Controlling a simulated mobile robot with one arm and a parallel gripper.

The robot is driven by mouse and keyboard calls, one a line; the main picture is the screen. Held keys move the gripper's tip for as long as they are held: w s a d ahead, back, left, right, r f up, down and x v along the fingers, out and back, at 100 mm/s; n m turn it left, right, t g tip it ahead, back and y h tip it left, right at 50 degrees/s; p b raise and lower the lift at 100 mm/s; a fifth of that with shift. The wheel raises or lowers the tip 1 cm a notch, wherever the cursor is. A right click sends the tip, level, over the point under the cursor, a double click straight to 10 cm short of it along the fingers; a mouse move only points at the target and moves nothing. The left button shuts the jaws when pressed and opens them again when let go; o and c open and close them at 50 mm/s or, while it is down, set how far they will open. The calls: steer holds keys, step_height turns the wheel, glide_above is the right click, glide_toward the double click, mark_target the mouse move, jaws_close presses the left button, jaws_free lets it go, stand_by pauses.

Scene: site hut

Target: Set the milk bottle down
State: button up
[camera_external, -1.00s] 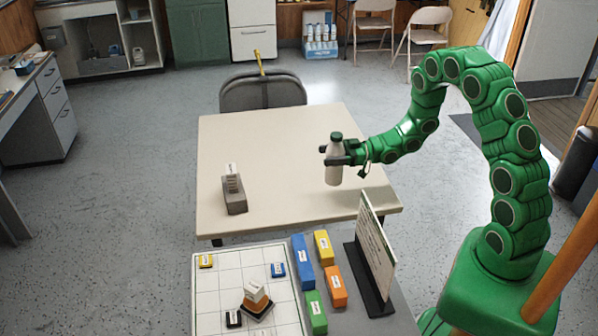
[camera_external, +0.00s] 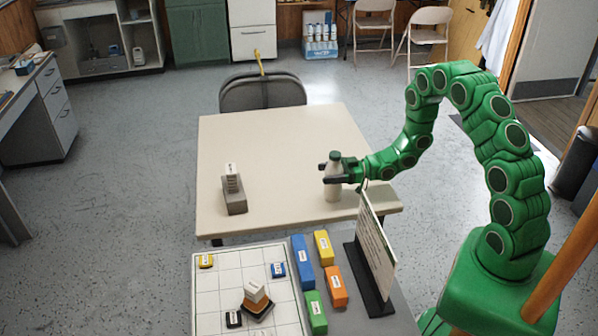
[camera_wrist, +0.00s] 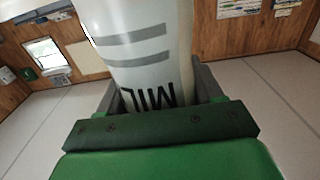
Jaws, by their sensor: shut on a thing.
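The milk bottle (camera_external: 333,190) is white with a green cap and stands upright over the right front part of the beige table (camera_external: 265,150). My gripper (camera_external: 333,174) is shut on it around its upper body, coming from the right. The bottle's base looks very close to or on the tabletop; I cannot tell whether it touches. In the wrist view the bottle (camera_wrist: 148,45) fills the middle between the jaws, with grey stripes and part of its dark lettering showing.
A grey block holder with a labelled piece (camera_external: 234,195) stands on the table's left. In front is a gridded board (camera_external: 225,290) with small blocks, several coloured blocks (camera_external: 303,262) and an upright sign (camera_external: 376,245). A dark chair (camera_external: 262,93) is behind. The table's middle is clear.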

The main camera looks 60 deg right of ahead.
steer(key=shift+f, duration=0.2)
steer(key=shift+f, duration=0.1)
steer(key=o, duration=1.3)
steer(key=shift+v, duration=6.05)
